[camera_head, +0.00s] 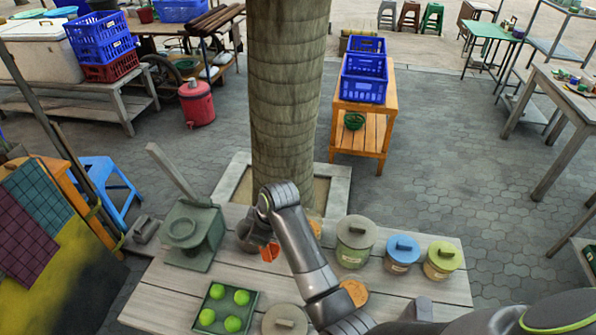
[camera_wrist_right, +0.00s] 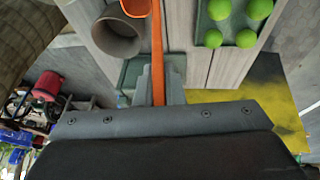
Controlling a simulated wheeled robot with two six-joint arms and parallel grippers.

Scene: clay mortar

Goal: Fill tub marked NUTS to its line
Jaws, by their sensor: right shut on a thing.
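My right gripper (camera_head: 262,232) is shut on the handle of an orange scoop (camera_head: 270,252). In the right wrist view the gripper (camera_wrist_right: 158,88) grips the handle, and the scoop (camera_wrist_right: 157,50) runs up to a bowl cut off by the top edge. Its contents cannot be seen. A brown clay mortar (camera_wrist_right: 118,38) is close beside the scoop; it is partly hidden behind my gripper in the head view (camera_head: 246,236). Three lidded tubs stand right: a grey-lidded tub (camera_head: 353,256), a blue-lidded tub (camera_head: 401,262) and a yellow-lidded tub (camera_head: 440,270). Their labels are too small to read. My left gripper is out of view.
A green tray (camera_head: 217,328) of limes and a round grey lidded thing (camera_head: 285,320) are at the table's front. A grey-green device (camera_head: 190,238) stands left. A brown disc (camera_head: 355,291) lies near my arm. A tree trunk (camera_head: 287,100) rises behind the table.

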